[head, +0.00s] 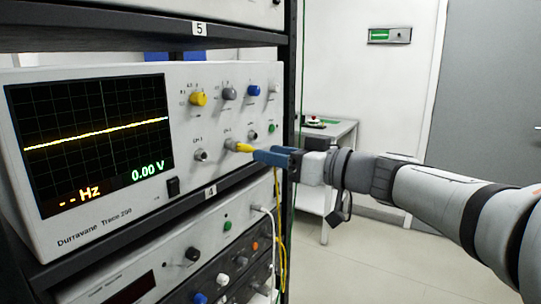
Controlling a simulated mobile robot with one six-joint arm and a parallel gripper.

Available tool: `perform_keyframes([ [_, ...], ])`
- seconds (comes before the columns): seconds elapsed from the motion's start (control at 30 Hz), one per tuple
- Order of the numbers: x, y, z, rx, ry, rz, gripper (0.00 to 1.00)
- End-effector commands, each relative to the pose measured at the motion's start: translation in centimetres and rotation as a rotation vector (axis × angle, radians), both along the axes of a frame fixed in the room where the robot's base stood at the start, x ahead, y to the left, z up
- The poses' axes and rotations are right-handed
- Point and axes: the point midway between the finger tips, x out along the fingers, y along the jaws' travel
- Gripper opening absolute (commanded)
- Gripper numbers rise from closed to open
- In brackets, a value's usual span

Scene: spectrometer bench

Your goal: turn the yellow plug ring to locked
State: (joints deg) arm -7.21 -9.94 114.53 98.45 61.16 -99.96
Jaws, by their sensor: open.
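The yellow plug ring (243,147) sits at the middle lower socket on the front panel of the oscilloscope (90,219). My gripper (256,153) is at the plug from the right, with its blue fingers level with the panel sockets. The fingertips are around or right beside the yellow plug; the gap between them is too small to make out. The ring's lock marking cannot be read at this size. The screen shows a flat, slightly tilted yellow trace, "-- Hz" and "0.00 V".
A yellow knob (198,98), a grey knob (229,93) and a blue knob (254,90) stick out above the sockets. A bare socket (201,155) is left of the plug. A dark rack post (291,80) stands close behind my gripper. Yellow cable (281,250) hangs below.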

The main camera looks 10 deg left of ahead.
Motion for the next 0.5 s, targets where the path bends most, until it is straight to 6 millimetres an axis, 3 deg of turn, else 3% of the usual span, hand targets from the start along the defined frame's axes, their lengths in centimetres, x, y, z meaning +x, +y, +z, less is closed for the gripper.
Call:
perform_keyframes([
  [0.3,1.8,4.7,0.1,-0.001,0.004,0.004,0.43],
  [0.5,2.5,6.4,0.0,-0.001,0.004,0.003,0.43],
])
